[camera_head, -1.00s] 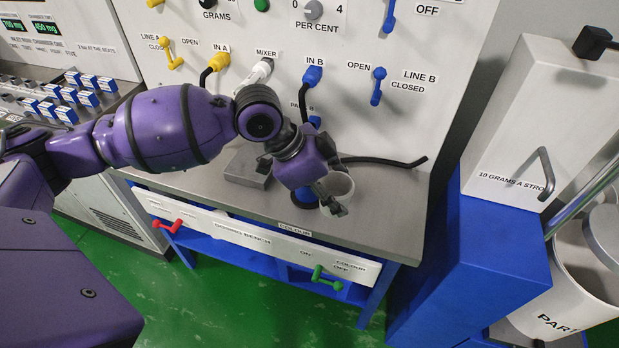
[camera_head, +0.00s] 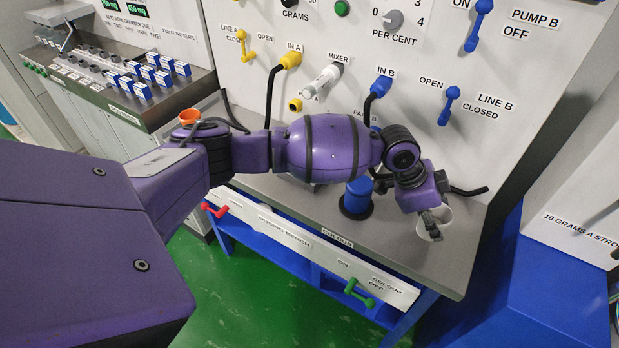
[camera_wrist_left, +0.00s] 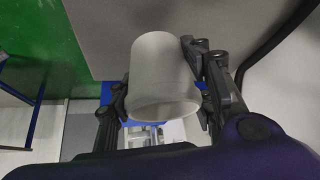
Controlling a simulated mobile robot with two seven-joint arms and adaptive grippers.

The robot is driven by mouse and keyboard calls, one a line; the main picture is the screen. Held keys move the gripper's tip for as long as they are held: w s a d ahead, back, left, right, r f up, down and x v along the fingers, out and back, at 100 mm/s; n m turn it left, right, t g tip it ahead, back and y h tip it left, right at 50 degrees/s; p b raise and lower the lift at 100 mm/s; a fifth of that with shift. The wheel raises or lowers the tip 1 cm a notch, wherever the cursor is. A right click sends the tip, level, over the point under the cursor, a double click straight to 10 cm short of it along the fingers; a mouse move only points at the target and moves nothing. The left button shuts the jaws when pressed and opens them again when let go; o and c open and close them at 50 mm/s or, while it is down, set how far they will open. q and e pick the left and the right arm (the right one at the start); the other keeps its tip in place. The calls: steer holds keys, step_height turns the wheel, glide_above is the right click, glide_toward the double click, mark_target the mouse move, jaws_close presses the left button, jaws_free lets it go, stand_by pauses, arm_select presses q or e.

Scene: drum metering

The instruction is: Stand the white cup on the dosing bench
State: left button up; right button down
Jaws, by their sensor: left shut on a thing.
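The white cup (camera_head: 444,216) is at the right end of the dosing bench (camera_head: 400,252), partly hidden by my left gripper (camera_head: 431,222) in the head view. In the left wrist view the white cup (camera_wrist_left: 163,70) sits between the two fingers of my left gripper (camera_wrist_left: 160,92), which is shut on it. The cup's open mouth faces the wrist camera. I cannot tell whether its base touches the grey bench top. My right gripper is not in view.
A blue post on a dark round base (camera_head: 357,198) stands left of the cup. A black hose end (camera_head: 468,190) lies behind it. The front panel has a green handle (camera_head: 359,291) and a red one (camera_head: 214,210). The bench top in front is clear.

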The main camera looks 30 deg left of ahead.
arm_select(q)
steer(key=shift+f, duration=1.35)
steer(key=shift+f, duration=0.15)
steer(key=o, duration=1.4)
steer(key=shift+c, duration=0.2)
steer(key=shift+a+r, duration=0.15)
steer(key=shift+r, duration=0.25)
steer(key=v, duration=1.1)
steer(key=shift+s+r, duration=0.15)
steer(key=shift+r, duration=0.05)
steer(key=shift+a, duration=0.1)
